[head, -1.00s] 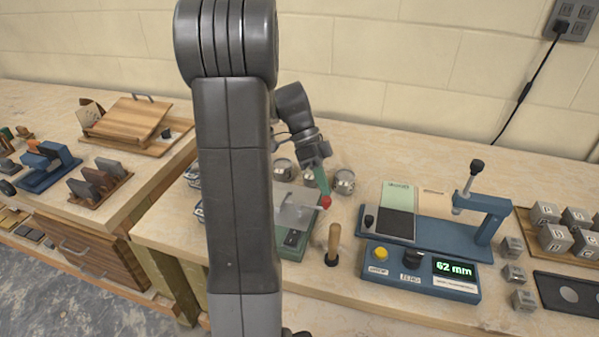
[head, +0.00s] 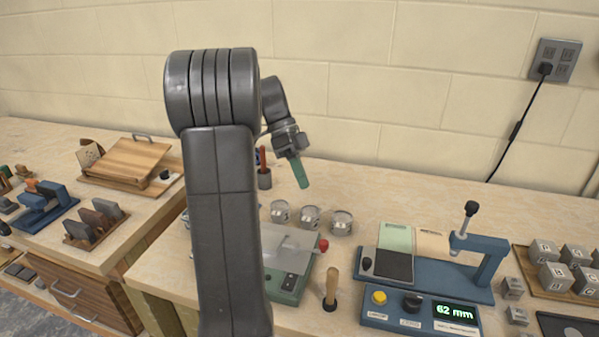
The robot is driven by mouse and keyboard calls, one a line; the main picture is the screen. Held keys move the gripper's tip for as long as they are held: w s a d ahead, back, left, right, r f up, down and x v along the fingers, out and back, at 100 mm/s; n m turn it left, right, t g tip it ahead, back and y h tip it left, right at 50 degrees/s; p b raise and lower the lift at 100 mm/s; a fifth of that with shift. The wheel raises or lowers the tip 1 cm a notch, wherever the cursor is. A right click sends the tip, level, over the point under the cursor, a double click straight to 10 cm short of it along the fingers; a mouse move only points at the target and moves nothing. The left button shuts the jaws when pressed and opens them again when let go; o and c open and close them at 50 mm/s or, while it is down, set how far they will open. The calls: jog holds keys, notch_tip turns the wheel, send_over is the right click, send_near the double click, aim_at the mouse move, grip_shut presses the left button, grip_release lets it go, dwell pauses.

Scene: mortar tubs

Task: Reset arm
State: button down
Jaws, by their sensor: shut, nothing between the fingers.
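My gripper (head: 300,171) hangs above the back of the bench in the head view, pointing down and slightly right. Its green fingers are shut with nothing between them. Several small round metal tubs (head: 310,217) stand in a row on the bench below it. My arm crosses the left middle of the view and hides part of the bench behind it.
A green device with a clear cover and red knob (head: 323,245) sits below the tubs. A wooden-handled tool (head: 331,286) stands beside it. A blue gauge (head: 425,276) reads 62 mm. Lettered cubes (head: 553,276) lie at right. A dark holder (head: 264,178) stands near my gripper.

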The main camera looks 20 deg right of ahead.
jog(key=shift+w+a+r, duration=0.1)
jog(key=shift+w+r, duration=0.2)
jog(key=shift+r, duration=0.1)
jog(key=shift+f, duration=0.1)
jog(key=x, duration=1.1)
jog(key=shift+s+b, duration=0.15)
jog(key=shift+b, duration=0.15)
jog(key=shift+w+n+h, duration=0.3)
jog(key=shift+n+h, duration=0.1)
jog(key=shift+n, duration=0.3)
jog(key=n+h, duration=0.1)
jog(key=w+f+n+t, duration=0.1)
jog(key=n, duration=0.1)
jog(key=n+t+h, duration=0.1)
jog(key=n, duration=0.1)
jog(key=shift+w+a+f+h+p, duration=0.2)
jog(key=shift+w+a+h+p, duration=0.1)
jog(key=shift+w+a+p, duration=0.1)
jog(key=shift+w+a+f+n+t+h, duration=0.15)
jog(key=shift+w+a+n+t, duration=0.1)
jog(key=shift+n+t, duration=0.25)
jog(key=shift+w+a+f+n+t+h, duration=0.1)
jog(key=shift+w+a+n+t+h, duration=0.15)
jog(key=shift+n, duration=0.45)
jog(key=shift+w+a+n+t+p, duration=0.2)
jog(key=shift+n+t+p, duration=0.2)
jog(key=shift+n, duration=0.15)
jog(key=shift+w+a+n+t+p, duration=0.15)
jog(key=shift+n+t+p, duration=0.2)
jog(key=shift+n, duration=0.2)
